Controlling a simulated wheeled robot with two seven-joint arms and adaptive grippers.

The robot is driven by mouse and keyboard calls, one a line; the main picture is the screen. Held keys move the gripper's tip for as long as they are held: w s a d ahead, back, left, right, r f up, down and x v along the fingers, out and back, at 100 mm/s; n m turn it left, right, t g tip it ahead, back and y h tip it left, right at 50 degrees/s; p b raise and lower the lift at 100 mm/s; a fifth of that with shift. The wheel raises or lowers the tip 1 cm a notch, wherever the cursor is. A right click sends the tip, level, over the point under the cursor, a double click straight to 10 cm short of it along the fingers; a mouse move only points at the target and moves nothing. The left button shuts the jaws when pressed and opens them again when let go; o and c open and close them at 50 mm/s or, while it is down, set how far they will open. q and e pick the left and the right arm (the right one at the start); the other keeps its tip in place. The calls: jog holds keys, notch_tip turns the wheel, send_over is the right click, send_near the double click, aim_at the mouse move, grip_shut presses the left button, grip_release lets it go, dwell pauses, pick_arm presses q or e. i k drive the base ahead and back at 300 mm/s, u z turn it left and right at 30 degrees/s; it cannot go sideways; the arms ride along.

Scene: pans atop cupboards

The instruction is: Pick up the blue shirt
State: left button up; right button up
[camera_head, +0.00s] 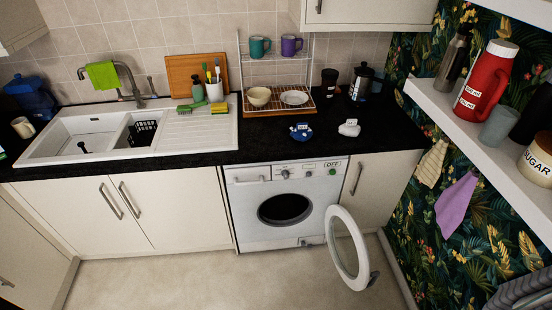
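A small dark blue item (301,132) lies on the black counter above the washing machine. It carries a pale label too small to read. It may be the blue shirt, but I cannot tell for sure at this size. Neither of my grippers is in the head view.
The washing machine (248,226) has its round door (334,243) swung open to the right. A small white item (349,128) lies right of the blue item. A dish rack (277,62) stands behind. A shelf (435,103) juts out at right. The floor (215,280) in front is clear.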

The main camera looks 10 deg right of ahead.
aim_at(302, 133)
jog(key=u, duration=0.25)
jog(key=i, duration=1.55)
